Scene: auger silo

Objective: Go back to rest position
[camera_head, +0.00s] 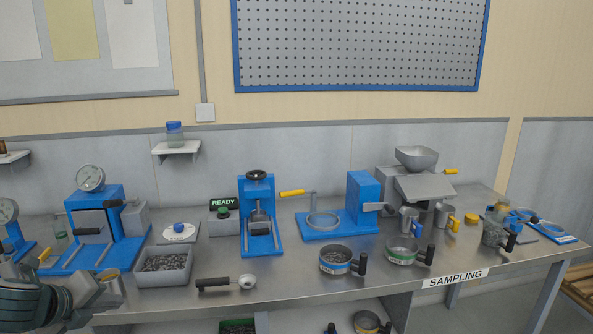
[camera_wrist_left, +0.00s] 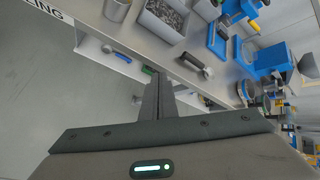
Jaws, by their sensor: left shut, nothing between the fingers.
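My right gripper is not in either view.
The steel bench (camera_head: 300,284) holds a grey bin of dark pellets (camera_head: 165,265), a black-handled scoop (camera_head: 226,283), blue machines (camera_head: 259,215) and handled pans (camera_head: 338,261). A lower shelf holds more items. The floor (camera_wrist_left: 55,90) beside the bench is clear.

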